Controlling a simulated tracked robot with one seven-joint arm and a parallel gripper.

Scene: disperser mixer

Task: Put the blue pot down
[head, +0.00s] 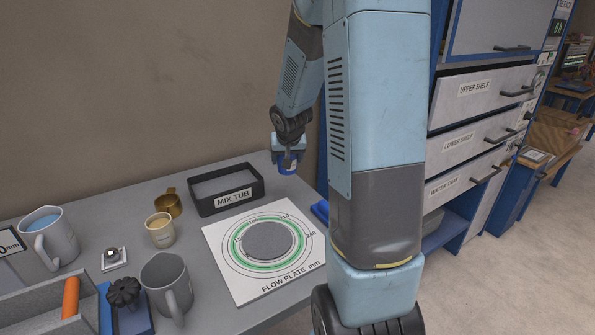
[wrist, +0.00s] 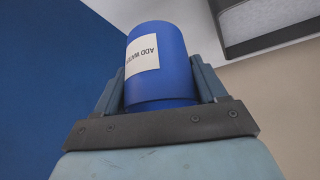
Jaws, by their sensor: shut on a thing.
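The blue pot (wrist: 160,70) is a blue cylinder with a white label that reads "ADD WATE…", its end cut off from view. My gripper (wrist: 163,90) is shut on it, with one finger on each side. In the head view my gripper (head: 289,163) hangs near the back right corner of the grey table, behind and right of the mix tub. Only a small blue part shows between the fingers there. I cannot tell how far the pot is from the surface below.
The black "MIX TUB" tray (head: 226,189) and the white "FLOW PLATE" (head: 264,289) with a grey disc (head: 268,241) lie on the table. A brass cup (head: 168,203), beige cup (head: 160,230) and grey mugs (head: 50,240) stand left. A labelled drawer cabinet (head: 480,140) stands right.

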